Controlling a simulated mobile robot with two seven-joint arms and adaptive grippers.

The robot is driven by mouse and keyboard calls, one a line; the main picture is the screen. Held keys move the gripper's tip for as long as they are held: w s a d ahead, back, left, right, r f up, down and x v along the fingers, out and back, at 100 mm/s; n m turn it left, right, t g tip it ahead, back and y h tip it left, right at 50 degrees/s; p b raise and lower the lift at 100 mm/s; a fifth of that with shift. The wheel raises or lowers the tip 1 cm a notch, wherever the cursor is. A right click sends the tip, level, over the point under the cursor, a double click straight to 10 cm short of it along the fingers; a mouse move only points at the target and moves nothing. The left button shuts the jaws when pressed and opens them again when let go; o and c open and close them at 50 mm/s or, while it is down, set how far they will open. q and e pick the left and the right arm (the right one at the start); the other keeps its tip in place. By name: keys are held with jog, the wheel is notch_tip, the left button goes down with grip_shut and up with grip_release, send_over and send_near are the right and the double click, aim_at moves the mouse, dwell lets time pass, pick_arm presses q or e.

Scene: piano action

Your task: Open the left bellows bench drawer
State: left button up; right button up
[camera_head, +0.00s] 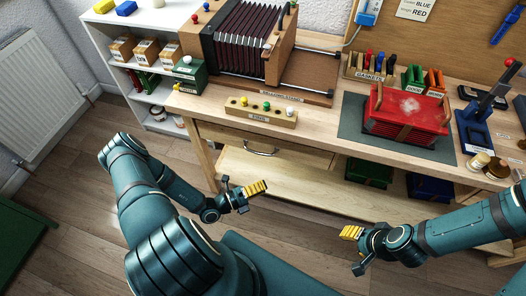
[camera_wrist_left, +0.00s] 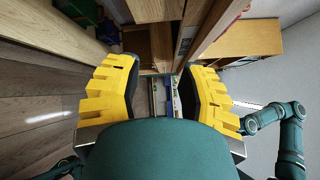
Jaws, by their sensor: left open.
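The left bellows bench drawer (camera_head: 228,139) is under the worktop in the head view, with a curved metal handle (camera_head: 260,151) on its front. The drawer front looks flush with the bench frame. My left gripper (camera_head: 256,188) is in front of and below the handle, apart from it. In the left wrist view its yellow fingers (camera_wrist_left: 160,92) stand wide apart with nothing held between them. The handle cannot be made out in that view. My right gripper (camera_head: 352,234) is lower right, in front of the bench, and touches nothing visible; its finger gap is unclear.
On the worktop stand a bellows (camera_head: 243,40), a peg block (camera_head: 261,112) and a red accordion (camera_head: 404,112). A lower shelf (camera_head: 275,180) lies below the drawer, with green and blue bins (camera_head: 369,173) to the right. A white shelf unit (camera_head: 158,118) stands left.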

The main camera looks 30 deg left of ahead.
aim_at(263, 154)
pick_arm(q)
jog(key=a+f+n+t+y, duration=0.1)
jog(key=a+n+t+y, duration=0.3)
jog(key=a+n+y, duration=0.4)
jog(key=shift+m+h, duration=0.4)
jog(key=w, duration=0.4)
jog(key=w+d, duration=0.1)
jog(key=w, duration=0.7)
jog(key=shift+w+d+r+b, duration=0.2)
jog(key=shift+w+r+b, duration=0.1)
jog(key=shift+w+r, duration=0.1)
grip_shut()
